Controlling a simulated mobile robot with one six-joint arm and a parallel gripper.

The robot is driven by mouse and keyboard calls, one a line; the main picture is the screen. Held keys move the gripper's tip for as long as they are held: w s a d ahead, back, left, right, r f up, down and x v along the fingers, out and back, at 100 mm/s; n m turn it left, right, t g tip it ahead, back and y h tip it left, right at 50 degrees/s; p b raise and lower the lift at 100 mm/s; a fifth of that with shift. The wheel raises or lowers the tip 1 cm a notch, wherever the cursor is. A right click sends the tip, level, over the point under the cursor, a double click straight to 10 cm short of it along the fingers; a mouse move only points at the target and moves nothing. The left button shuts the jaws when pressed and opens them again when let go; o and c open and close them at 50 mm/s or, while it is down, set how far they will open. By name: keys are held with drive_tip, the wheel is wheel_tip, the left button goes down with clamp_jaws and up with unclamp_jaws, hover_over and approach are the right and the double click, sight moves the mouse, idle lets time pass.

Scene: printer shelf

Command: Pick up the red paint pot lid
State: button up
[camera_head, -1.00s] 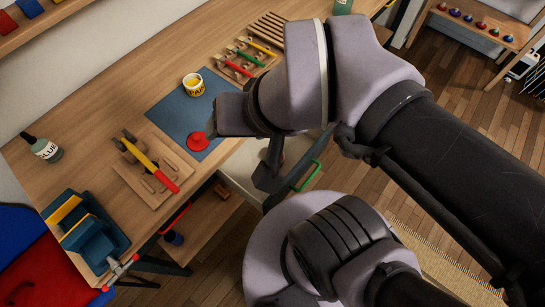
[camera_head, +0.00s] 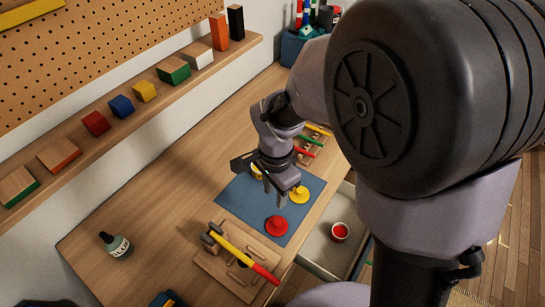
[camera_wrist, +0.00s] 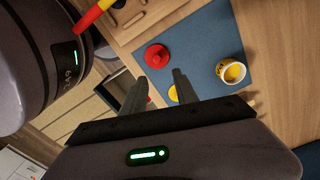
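The red paint pot lid (camera_head: 276,225), a round disc with a knob, lies on the blue mat (camera_head: 252,213) near its front edge. In the wrist view the red lid (camera_wrist: 156,56) shows just beyond my fingertips, apart from them. My gripper (camera_head: 274,197) hangs over the mat with its fingers pointing down, close behind the red lid in the head view. In the wrist view my gripper (camera_wrist: 161,76) is open, with nothing between its fingers. A yellow lid (camera_head: 299,195) lies on the mat to the right; one finger partly hides it in the wrist view.
A yellow paint pot (camera_wrist: 230,72) stands on the mat. A red paint pot (camera_head: 340,231) sits in an open drawer (camera_head: 323,247) below the table's front edge. A hammer (camera_head: 238,253) rests on a wooden rack left of the mat.

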sight(277, 222)
drive_tip(key=f+b, duration=0.1)
drive_tip(key=f, duration=0.4)
drive_tip(key=f+b, duration=0.2)
drive_tip(key=f, duration=0.2)
drive_tip(key=f+b, duration=0.2)
drive_tip(key=f, duration=0.3)
drive_tip(key=shift+s+d+f, duration=0.3)
drive_tip(key=shift+f, duration=0.05)
drive_tip(key=shift+r, duration=0.1)
clamp_jaws()
